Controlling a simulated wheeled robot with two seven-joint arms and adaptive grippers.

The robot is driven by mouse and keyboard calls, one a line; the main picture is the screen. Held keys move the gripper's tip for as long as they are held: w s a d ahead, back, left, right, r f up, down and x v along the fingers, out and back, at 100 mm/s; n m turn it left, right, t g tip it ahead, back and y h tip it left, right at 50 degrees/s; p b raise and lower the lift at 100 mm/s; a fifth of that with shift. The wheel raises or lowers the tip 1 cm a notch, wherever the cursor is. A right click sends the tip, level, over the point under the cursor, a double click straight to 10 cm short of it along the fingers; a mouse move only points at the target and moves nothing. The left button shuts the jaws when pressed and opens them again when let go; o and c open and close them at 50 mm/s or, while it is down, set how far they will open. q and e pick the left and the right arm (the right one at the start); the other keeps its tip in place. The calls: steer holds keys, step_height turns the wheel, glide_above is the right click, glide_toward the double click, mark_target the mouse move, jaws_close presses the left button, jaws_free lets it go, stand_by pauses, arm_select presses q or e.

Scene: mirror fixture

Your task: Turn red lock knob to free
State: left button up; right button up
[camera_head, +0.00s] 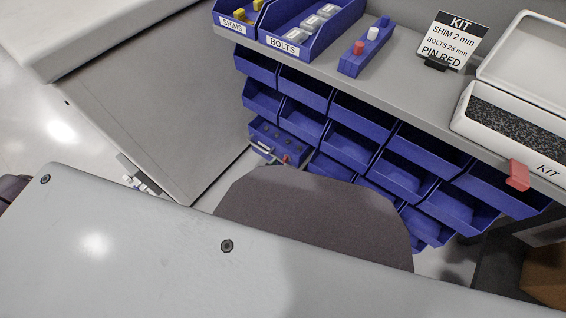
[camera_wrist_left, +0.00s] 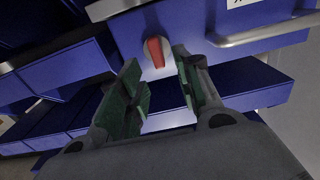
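The red lock knob (camera_wrist_left: 155,52) sits on a blue drawer front (camera_wrist_left: 205,22) in the left wrist view, its red bar close to upright. My left gripper (camera_wrist_left: 160,76) is open, with its green-padded fingers apart and nothing between them. The knob shows just beyond the fingertips, nearer the left finger; I cannot tell any contact. In the head view a small red knob (camera_head: 286,158) shows on a blue drawer low in the rack. The left fingers are hidden there behind my own arm parts. My right gripper is not in view.
A metal bar handle (camera_wrist_left: 268,31) runs across the drawer front, right of the knob. Blue bins (camera_head: 350,143) fill the rack under a grey shelf (camera_head: 405,85). On the shelf are labelled bins, a KIT sign (camera_head: 447,40) and a white KIT box (camera_head: 510,130).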

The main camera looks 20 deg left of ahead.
mark_target(286, 160)
arm_select(q)
steer(key=shift+b+x, duration=0.6)
steer(key=shift+x, duration=1.4)
jaws_close()
